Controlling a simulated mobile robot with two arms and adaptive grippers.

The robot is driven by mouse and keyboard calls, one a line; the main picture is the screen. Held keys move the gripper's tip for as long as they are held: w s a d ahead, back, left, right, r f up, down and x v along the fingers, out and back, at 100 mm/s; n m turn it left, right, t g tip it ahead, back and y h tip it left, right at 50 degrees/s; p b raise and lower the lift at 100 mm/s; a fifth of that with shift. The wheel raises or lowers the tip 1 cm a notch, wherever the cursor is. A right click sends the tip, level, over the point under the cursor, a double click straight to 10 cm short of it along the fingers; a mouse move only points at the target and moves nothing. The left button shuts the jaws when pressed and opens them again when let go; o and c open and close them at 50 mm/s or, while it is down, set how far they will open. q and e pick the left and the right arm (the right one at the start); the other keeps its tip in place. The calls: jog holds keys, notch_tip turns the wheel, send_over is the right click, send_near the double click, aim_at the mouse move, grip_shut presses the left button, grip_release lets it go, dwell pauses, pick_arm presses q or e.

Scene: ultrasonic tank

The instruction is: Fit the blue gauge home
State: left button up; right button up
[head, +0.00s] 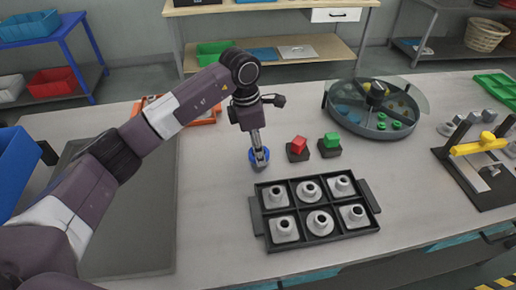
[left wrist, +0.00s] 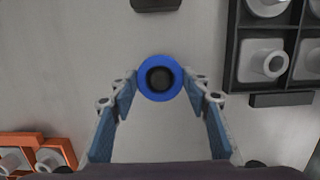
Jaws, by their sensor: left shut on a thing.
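The blue gauge (head: 252,157) is a round blue ring with a dark centre, seen also in the left wrist view (left wrist: 160,96). My left gripper (head: 259,152) is shut on it, with one fingertip at each side of the ring in the left wrist view. The gauge is over the bare table, behind and left of a black tray (head: 258,226). I cannot tell whether it touches the table. The tray's compartments hold several grey blocks with round openings (head: 310,190). My right gripper is not in view.
Right of the gauge, a red piece (head: 299,144) and a green piece (head: 332,139) sit on dark blocks. A round tank (head: 345,127) with a clear cover stands behind. An orange tray (head: 205,121) is back left; a yellow-handled fixture (head: 478,146) is at right.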

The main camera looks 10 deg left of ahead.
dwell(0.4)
pick_arm(q)
jog(key=o, duration=1.5)
jog(key=shift+c, duration=0.2)
notch_tip(320, 180, up, 12)
jog(key=a, duration=0.1)
jog(key=shift+s+a, duration=0.3)
jog(key=shift+s, duration=0.05)
jog(key=shift+f, duration=0.1)
